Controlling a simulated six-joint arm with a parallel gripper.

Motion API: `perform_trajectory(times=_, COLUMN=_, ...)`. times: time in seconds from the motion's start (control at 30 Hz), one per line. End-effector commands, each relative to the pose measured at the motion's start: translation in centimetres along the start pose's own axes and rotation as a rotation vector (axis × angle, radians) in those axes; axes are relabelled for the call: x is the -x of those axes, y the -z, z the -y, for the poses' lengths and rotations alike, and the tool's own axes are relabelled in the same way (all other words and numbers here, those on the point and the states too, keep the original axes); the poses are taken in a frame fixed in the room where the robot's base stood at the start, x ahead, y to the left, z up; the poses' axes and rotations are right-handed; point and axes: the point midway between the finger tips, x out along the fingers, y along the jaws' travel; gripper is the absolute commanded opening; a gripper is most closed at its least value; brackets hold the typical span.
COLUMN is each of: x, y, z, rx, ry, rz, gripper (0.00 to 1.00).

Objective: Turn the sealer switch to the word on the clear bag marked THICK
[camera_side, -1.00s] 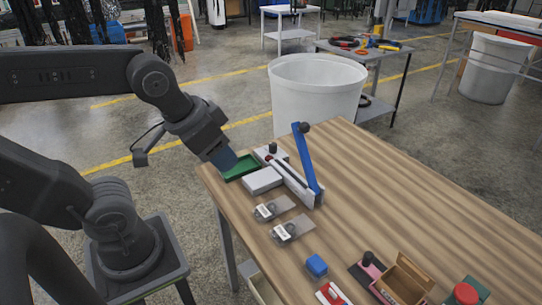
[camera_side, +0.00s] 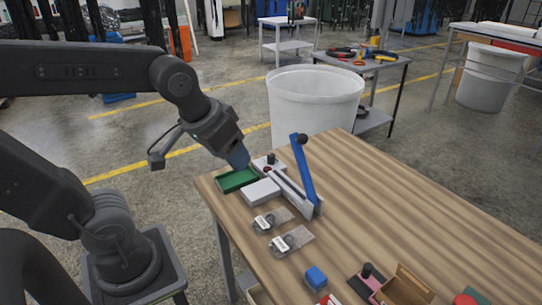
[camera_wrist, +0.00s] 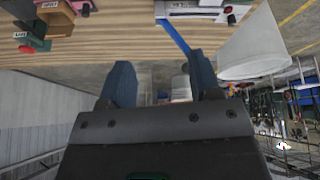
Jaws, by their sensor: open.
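The sealer (camera_side: 292,187) stands near the far left part of the table, with a long blue lever (camera_side: 303,165) raised over it. A small dark knob (camera_side: 271,158) sits at its back end; I cannot tell where it points. Two clear bags (camera_side: 270,219) (camera_side: 291,240) with pale labels lie in front of the sealer; their words are too small to read. My gripper (camera_side: 240,160) is beside the sealer's back end, above the green tray, apart from the knob. In the wrist view my gripper's fingers (camera_wrist: 162,85) are apart, with nothing between them.
A green tray (camera_side: 228,185) and a white box (camera_side: 261,193) lie left of the sealer. A blue block (camera_side: 316,278) and an open wooden box (camera_side: 404,288) are at the front. A large white bin (camera_side: 312,103) stands behind.

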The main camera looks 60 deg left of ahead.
Motion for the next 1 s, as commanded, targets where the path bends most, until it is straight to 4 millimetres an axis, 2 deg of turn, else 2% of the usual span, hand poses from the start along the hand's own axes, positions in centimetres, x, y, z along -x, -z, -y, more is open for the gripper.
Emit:
perform_trajectory(times=0.03, x=-0.8, y=1.6, z=0.6, rx=0.080, ry=0.030, rz=0.021, gripper=0.57)
perform_trajectory(times=0.2, x=-4.3, y=6.9, z=3.6, rx=0.399, ry=0.142, rz=0.058, gripper=0.57)
perform_trajectory(times=0.37, x=-8.8, y=11.1, z=7.3, rx=0.694, ry=0.252, rz=0.073, gripper=0.57)
perform_trajectory(times=0.5, x=-13.6, y=13.7, z=11.3, rx=0.947, ry=0.350, rz=0.067, gripper=0.57)
perform_trajectory(times=0.7, x=-20.9, y=15.2, z=17.3, rx=1.275, ry=0.484, rz=0.038, gripper=0.57)
perform_trajectory(times=0.9, x=-27.0, y=14.7, z=22.2, rx=1.522, ry=0.587, rz=-0.006, gripper=0.57)
perform_trajectory(times=0.93, x=-27.8, y=14.5, z=22.8, rx=1.553, ry=0.600, rz=-0.012, gripper=0.57)
perform_trajectory(times=1.0, x=-28.7, y=16.2, z=22.2, rx=1.485, ry=0.594, rz=-0.009, gripper=0.57)
